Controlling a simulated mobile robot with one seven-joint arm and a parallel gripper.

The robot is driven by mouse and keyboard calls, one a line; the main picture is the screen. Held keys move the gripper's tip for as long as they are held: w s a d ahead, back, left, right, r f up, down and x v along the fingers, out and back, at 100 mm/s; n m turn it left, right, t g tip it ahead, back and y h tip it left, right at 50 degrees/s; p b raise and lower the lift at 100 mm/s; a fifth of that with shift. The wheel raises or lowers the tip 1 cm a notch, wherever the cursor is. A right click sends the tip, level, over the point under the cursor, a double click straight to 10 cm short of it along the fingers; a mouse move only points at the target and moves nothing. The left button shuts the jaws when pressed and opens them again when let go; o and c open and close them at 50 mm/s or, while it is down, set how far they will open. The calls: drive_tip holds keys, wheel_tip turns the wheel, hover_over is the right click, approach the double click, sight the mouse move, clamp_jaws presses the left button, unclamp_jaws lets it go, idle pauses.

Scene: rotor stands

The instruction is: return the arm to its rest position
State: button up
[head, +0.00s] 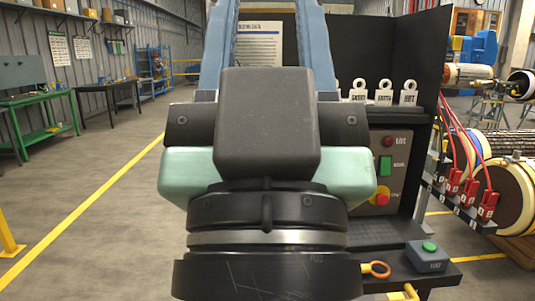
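My arm fills the middle of the head view. A large black and teal part of it (268,140) stands close to the camera, with a silver ring and a scratched black section below. Two blue beams rise behind it to the top edge; I cannot tell what they belong to. My gripper's fingers do not show, so I cannot see whether it holds anything. The arm hides much of the black workstation (408,55) behind it.
The workstation carries white padlock-shaped tags (384,93), a control panel (386,165) with buttons, and a grey box with a green button (428,256). Red cables and clamps (488,204) and a large rotor (505,190) stand right. Green benches (38,97) are far left. The left floor is open.

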wheel_tip(320, 180, up, 16)
drive_tip(key=p, duration=1.3)
drive_tip(key=shift+f, duration=0.25)
drive_tip(key=shift+a, duration=0.1)
